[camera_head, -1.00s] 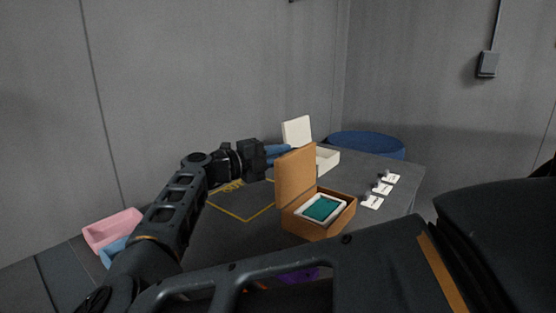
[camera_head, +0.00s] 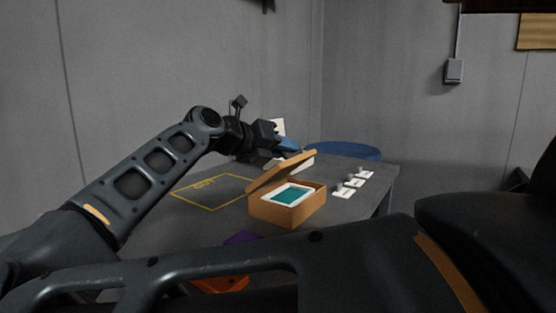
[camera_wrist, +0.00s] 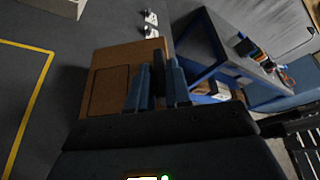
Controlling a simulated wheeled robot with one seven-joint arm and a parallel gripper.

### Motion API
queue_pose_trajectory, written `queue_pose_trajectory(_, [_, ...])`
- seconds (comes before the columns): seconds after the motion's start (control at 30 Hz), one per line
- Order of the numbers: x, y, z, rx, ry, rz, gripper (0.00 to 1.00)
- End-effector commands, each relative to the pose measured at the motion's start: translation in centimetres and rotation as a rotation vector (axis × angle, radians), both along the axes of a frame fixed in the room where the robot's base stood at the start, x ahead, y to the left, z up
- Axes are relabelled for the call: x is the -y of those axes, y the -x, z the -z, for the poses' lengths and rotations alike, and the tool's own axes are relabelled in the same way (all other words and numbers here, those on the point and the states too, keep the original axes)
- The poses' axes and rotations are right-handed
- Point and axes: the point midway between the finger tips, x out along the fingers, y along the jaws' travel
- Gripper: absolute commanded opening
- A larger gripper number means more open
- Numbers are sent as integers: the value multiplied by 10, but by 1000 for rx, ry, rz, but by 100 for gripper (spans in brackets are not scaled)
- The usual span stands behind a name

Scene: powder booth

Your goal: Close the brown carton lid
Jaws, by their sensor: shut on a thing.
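The brown carton (camera_head: 288,212) stands on the grey table with a white-rimmed teal item (camera_head: 293,193) inside. Its hinged brown lid (camera_head: 281,172) is tilted low over the box, still partly open, with a gap at the front. In the wrist view the lid's outer face (camera_wrist: 112,75) fills the area left of the fingers. My gripper (camera_head: 288,146) is behind and above the lid in the head view. Its blue fingers (camera_wrist: 158,88) are close together at the lid's edge in the wrist view, shut on it. The exact contact is partly hidden.
A yellow outline (camera_head: 212,205) marks clear table to the left. A blue round object (camera_head: 345,151) is beyond the table.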

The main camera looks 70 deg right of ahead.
Motion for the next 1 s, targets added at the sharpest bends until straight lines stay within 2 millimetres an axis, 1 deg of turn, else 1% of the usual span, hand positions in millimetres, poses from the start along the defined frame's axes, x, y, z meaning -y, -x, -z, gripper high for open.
queue_pose_trajectory(0.03, [-1,3,11,48,10,1,0])
queue_pose_trajectory(0.3, [-6,22,32,294,68,2,0])
queue_pose_trajectory(0.5, [-8,33,46,442,105,2,0])
queue_pose_trajectory(0.8, [-10,43,61,603,143,1,0])
queue_pose_trajectory(1.0, [-11,46,65,660,157,0,0])
